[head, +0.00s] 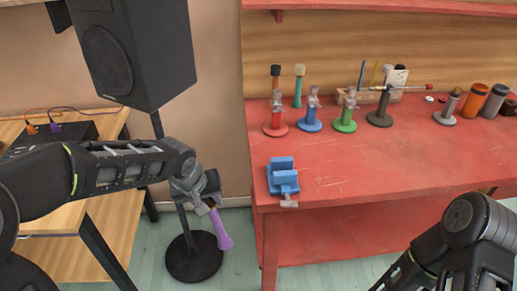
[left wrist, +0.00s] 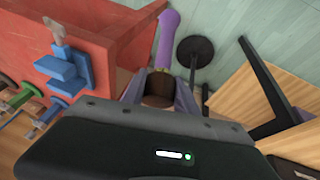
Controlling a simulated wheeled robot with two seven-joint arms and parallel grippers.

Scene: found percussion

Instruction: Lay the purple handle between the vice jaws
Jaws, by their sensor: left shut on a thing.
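The purple handle (head: 222,232) hangs below my left gripper (head: 208,197), its free end pointing down, over the floor left of the red bench. The left gripper is shut on the brown part at the handle's upper end. In the left wrist view, the purple handle (left wrist: 168,40) points away from the left gripper (left wrist: 158,92), with the brown part between the fingers. The blue vice (head: 283,178) is at the bench's left front corner, right of the held handle and apart from it. It also shows in the left wrist view (left wrist: 66,70). My right gripper is out of view.
Red (head: 277,116), blue (head: 312,110) and green (head: 346,112) stands line the back of the red bench (head: 380,165). A black speaker (head: 135,50) stands at left. A round black base (head: 193,260) is on the floor below the handle. The bench middle is clear.

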